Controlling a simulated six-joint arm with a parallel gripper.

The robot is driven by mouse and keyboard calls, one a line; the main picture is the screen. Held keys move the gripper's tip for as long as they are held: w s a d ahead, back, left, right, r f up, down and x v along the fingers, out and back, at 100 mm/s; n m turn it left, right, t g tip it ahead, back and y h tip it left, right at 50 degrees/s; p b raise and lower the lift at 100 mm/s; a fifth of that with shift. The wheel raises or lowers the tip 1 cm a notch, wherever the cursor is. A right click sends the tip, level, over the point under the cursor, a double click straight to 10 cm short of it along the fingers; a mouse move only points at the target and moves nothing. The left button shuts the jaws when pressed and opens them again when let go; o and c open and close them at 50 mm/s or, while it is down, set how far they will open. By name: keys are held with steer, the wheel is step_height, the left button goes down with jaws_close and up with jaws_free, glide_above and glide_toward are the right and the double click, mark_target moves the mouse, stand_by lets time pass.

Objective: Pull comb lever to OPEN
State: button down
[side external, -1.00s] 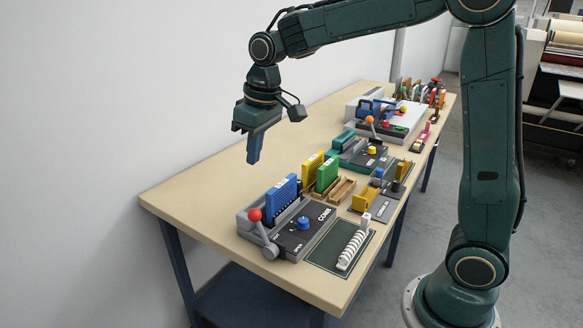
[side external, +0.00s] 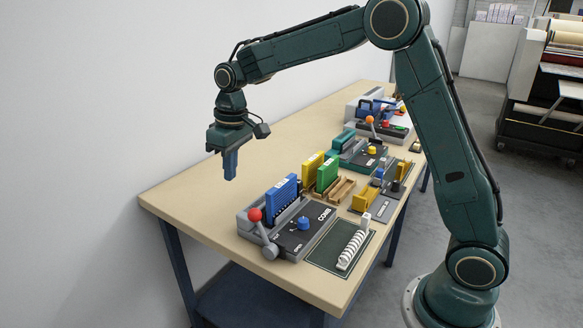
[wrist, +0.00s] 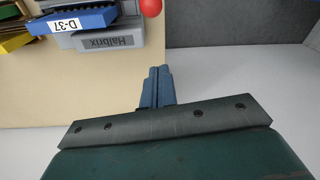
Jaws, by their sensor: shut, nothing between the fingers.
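The comb machine (side external: 290,236) is a grey and dark block at the near end of the table, marked COMB. Its lever (side external: 262,234) has a red ball knob (side external: 254,215) and stands up, leaning slightly left, at the machine's near left side; OPEN is lettered near its base. My gripper (side external: 231,178) is shut and empty, above the table and up and left of the red knob, clear of it. In the wrist view the shut fingers (wrist: 158,72) point up, and the red knob (wrist: 151,7) is cut by the top edge.
A blue block (side external: 281,195) labelled D-37 stands in the machine. Yellow (side external: 313,168) and green (side external: 327,174) blocks stand behind it. A white comb (side external: 353,242) lies on a dark mat at right. The table's left part is bare, with a wall beyond.

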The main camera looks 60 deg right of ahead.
steer(key=shift+f, duration=0.1)
steer(key=s+f, duration=0.3)
steer(key=f, duration=0.5)
steer(key=shift+f, duration=0.4)
stand_by(0.4)
